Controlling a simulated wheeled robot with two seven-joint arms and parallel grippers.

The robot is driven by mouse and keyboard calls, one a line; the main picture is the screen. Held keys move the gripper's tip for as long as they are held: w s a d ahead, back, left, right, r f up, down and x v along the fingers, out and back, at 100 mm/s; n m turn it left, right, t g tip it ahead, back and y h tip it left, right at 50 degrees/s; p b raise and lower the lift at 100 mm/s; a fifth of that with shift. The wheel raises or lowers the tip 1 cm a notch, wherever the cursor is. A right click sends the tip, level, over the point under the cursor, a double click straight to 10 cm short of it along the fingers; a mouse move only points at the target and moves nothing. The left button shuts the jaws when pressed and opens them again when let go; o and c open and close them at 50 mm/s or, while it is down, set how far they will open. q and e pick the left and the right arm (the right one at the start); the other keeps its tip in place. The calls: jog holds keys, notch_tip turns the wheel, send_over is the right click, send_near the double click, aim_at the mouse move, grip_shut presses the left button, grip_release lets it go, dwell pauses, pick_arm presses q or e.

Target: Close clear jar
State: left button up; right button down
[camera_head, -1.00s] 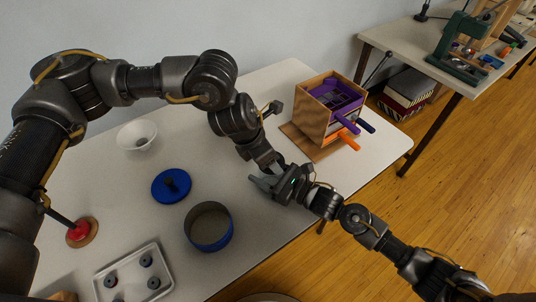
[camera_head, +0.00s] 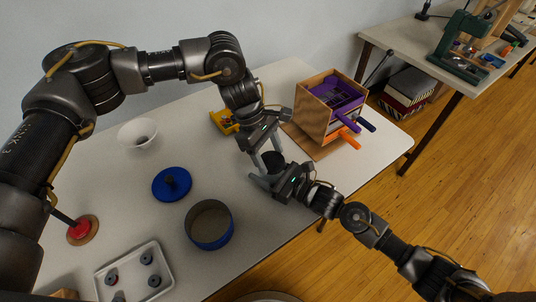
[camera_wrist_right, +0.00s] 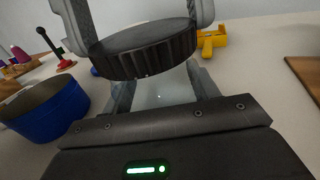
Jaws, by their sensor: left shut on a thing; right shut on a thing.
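A black ribbed lid (camera_wrist_right: 145,52) is between the fingers of my left gripper (camera_head: 267,148), which is shut on it. The lid also shows as a dark disc in the head view (camera_head: 273,160). My right gripper (camera_head: 268,180) is shut just below it, its fingers around the see-through clear jar (camera_wrist_right: 160,92), which is hard to make out. In the right wrist view the lid is right over the jar's top, and I cannot tell whether it touches the rim. The jar is hidden by the grippers in the head view.
A blue open tin (camera_head: 209,240), a blue lid with a knob (camera_head: 171,184), a white bowl (camera_head: 138,146) and a metal tray (camera_head: 120,268) stand to the left. A yellow object (camera_head: 223,121) and a wooden box (camera_head: 318,122) with purple trays are behind the grippers.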

pick_arm(q)
jog(key=m, duration=0.2)
jog(key=m+g+y, duration=0.1)
jog(key=m, duration=0.1)
jog(key=shift+w+d, duration=0.15)
jog(key=shift+d, duration=0.1)
jog(key=m+g+y, duration=0.1)
jog(key=m, duration=0.2)
jog(key=shift+m, duration=0.3)
jog(key=o, duration=0.9)
jog(key=shift+r, duration=2.25)
jog(key=shift+c, duration=0.2)
